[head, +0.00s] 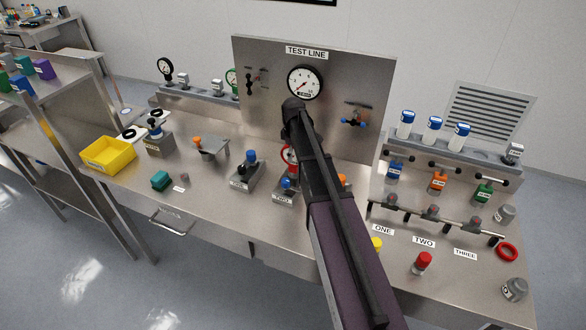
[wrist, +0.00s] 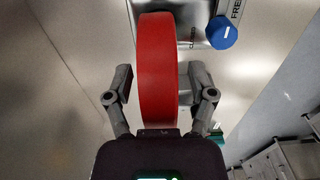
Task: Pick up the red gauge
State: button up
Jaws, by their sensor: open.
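The red gauge (wrist: 157,70) shows edge-on in the wrist view as a thick red round body. It stands between the two fingers of my gripper (wrist: 162,82). The fingers are apart, one on each side of it, with a visible gap on the right and a narrower one on the left. In the head view only a bit of red rim (head: 286,154) shows beside my arm, near the middle of the bench. My arm hides the rest of it and my gripper there.
A steel TEST LINE panel (head: 375,90) with a white dial gauge (head: 305,82) rises behind. A blue knob (wrist: 221,32) is close right of the red gauge in the wrist view. Fixtures with blue knobs (head: 251,156) stand nearby. A yellow bin (head: 108,157) is at left.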

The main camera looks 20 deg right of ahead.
grip_shut()
jog(key=shift+r, duration=0.15)
notch_tip(320, 180, up, 4)
jog(key=p, duration=0.4)
jog(key=shift+f, duration=0.25)
jog(key=s+a+r+p, duration=0.1)
jog(key=s, duration=1.5)
jog(key=shift+a, duration=0.35)
jog(key=shift+r, duration=0.1)
